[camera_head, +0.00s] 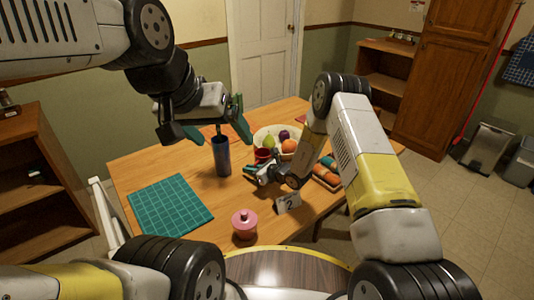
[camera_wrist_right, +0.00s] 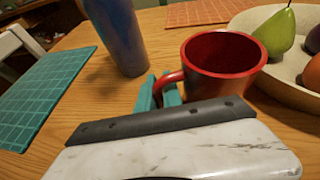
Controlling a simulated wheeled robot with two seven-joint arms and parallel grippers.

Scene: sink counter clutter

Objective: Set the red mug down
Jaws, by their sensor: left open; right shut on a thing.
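The red mug (camera_wrist_right: 224,62), dark on its lower outside, stands upright in the right wrist view. In the head view the mug (camera_head: 262,156) is partly hidden, in front of the fruit bowl. My right gripper (camera_wrist_right: 160,90) is shut on the mug's handle, with a teal fingertip on each side of it. In the head view my right gripper (camera_head: 254,172) is low over the table. I cannot tell whether the mug's base touches the wood. My left gripper (camera_head: 211,126) is open and empty, high above the table near the blue tumbler.
The blue tumbler (camera_head: 221,158) stands left of the mug. A cream fruit bowl (camera_wrist_right: 285,88) is close on the mug's right.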

